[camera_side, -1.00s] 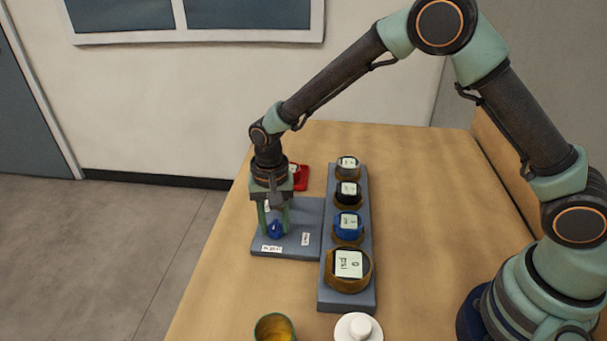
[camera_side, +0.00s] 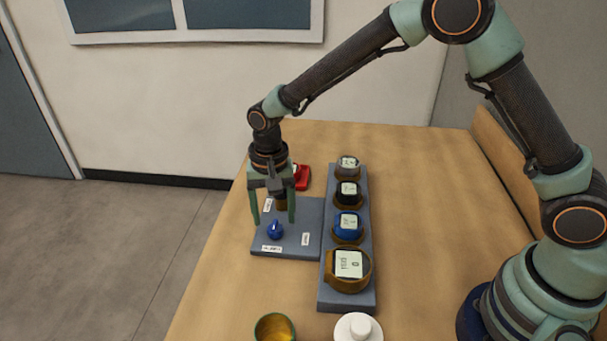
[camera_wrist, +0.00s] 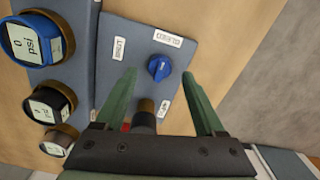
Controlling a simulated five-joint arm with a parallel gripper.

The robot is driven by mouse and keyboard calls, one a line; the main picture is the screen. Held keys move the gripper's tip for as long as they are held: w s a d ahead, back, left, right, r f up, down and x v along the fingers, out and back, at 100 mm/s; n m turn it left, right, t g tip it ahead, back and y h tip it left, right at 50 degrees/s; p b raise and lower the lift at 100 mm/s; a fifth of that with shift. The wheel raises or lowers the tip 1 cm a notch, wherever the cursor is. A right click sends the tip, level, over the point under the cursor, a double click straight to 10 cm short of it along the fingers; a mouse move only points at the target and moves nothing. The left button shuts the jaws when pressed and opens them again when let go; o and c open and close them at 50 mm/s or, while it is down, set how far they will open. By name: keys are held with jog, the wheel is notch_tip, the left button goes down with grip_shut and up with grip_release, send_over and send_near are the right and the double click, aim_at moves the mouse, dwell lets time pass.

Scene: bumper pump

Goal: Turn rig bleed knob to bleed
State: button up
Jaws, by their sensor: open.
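The blue bleed knob (camera_side: 275,230) stands on the grey plate (camera_side: 285,242) of the rig. It also shows in the wrist view (camera_wrist: 158,68), with white labels around it, one at the upper side, one at the left and one below right. The lettering is too small and turned to read surely. My gripper (camera_side: 273,218) is open and empty above the plate, its fingers apart. In the wrist view the fingertips (camera_wrist: 160,72) lie on either side of the knob, and nothing is held between them.
A grey strip (camera_side: 348,298) with several round gauges stands right of the plate; the large front gauge (camera_side: 349,265) reads 0 psi. A red object (camera_side: 303,177) lies behind. A cup (camera_side: 275,328) and a white lidded item (camera_side: 358,328) stand in front.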

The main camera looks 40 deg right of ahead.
aim_at(275, 224)
notch_tip(275, 224, up, 9)
jog(key=shift+r, duration=0.15)
dwell(0.4)
jog(key=s+d+r+n+t, duration=0.3)
jog(key=s+d+r, duration=0.2)
jog(key=d+r, duration=0.45)
jog(key=s+d+n+t, duration=0.2)
jog(key=s+d+n, duration=0.1)
jog(key=s+d, duration=0.5)
jog(key=shift+s+r+n+t, duration=0.3)
jog(key=shift+s+r, duration=0.1)
jog(key=shift+s, duration=0.5)
